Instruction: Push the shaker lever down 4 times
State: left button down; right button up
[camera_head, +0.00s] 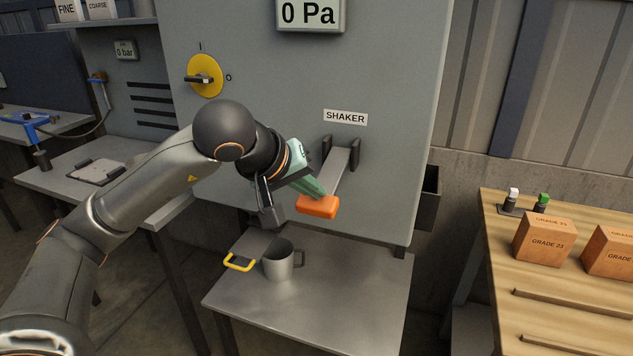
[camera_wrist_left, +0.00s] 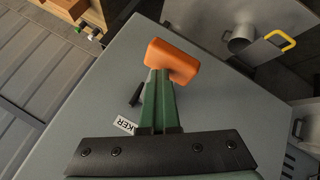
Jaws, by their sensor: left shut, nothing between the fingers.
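The shaker lever has a flat grey arm (camera_head: 338,172) that slopes down and outward from dark brackets on the grey cabinet, below the SHAKER label (camera_head: 346,117). Its orange handle (camera_head: 318,206) is at the low end. My left gripper (camera_head: 319,195) has its green fingers shut and empty, with the tips at the upper side of the handle. In the left wrist view, the fingertips (camera_wrist_left: 160,72) overlap the near edge of the orange handle (camera_wrist_left: 171,60). I cannot tell whether they touch it. My right gripper is not in view.
A display (camera_head: 309,14) reads 0 Pa above a yellow rotary switch (camera_head: 205,76). A metal pot (camera_head: 278,262) and a yellow handle (camera_head: 239,263) are below the lever, at the grey bench (camera_head: 340,290). A wooden table (camera_head: 570,320) with orange boxes stands at right.

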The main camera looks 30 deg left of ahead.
pick_arm(q)
jog(key=shift+f+b, duration=0.4)
jog(key=shift+f, duration=0.3)
jog(key=shift+r, duration=0.1)
dwell(0.5)
jog(key=shift+r+p, duration=2.6)
jog(key=shift+r, duration=0.5)
notch_tip(320, 180, up, 5)
jog(key=p, duration=0.4)
jog(key=shift+w, duration=0.1)
dwell(0.8)
